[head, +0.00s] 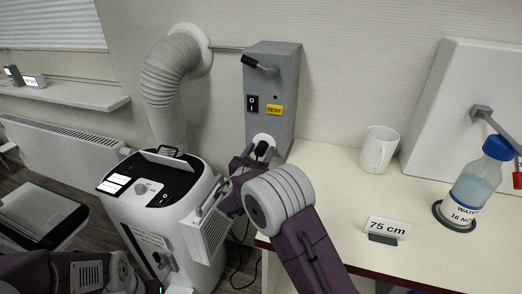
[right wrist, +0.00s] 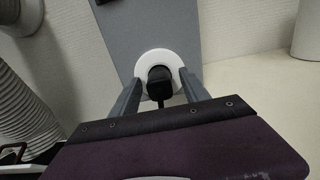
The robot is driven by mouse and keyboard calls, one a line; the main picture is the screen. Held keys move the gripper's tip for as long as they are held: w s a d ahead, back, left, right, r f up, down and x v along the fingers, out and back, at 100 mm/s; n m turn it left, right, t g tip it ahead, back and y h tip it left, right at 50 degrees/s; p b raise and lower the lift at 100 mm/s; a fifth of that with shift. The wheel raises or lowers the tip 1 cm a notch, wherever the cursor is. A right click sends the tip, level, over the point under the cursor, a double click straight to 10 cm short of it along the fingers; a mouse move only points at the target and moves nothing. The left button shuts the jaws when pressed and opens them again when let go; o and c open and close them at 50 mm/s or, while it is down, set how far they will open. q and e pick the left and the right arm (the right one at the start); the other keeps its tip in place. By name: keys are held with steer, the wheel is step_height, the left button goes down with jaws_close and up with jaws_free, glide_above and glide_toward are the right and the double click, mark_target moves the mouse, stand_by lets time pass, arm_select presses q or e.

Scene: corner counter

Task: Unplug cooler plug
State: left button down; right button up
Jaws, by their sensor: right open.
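The black cooler plug (head: 262,149) sits in a white round socket low on the grey wall box (head: 272,85). In the right wrist view the plug (right wrist: 159,84) is in the white socket ring (right wrist: 152,58), with its black cord running down toward my wrist. My right gripper (right wrist: 160,78) is open, with one finger on each side of the plug and gaps between fingers and plug. In the head view my right arm hides most of this gripper. The white cooler (head: 165,210) stands on the floor to the left. My left arm shows at the bottom left; its gripper is not visible.
The cream counter (head: 320,225) lies right of the box, with a white mug (head: 379,149), a "75 cm" sign (head: 387,229) and a blue-capped water bottle (head: 474,185). A ribbed hose (head: 165,85) rises from the cooler to the wall. A lever (head: 260,65) sticks out of the box.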

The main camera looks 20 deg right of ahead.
mark_target(259, 153)
stand_by(0.5)
jaws_close()
steer(key=shift+s+a, duration=0.1)
steer(key=shift+b+v, duration=0.6)
steer(key=shift+v, duration=2.3)
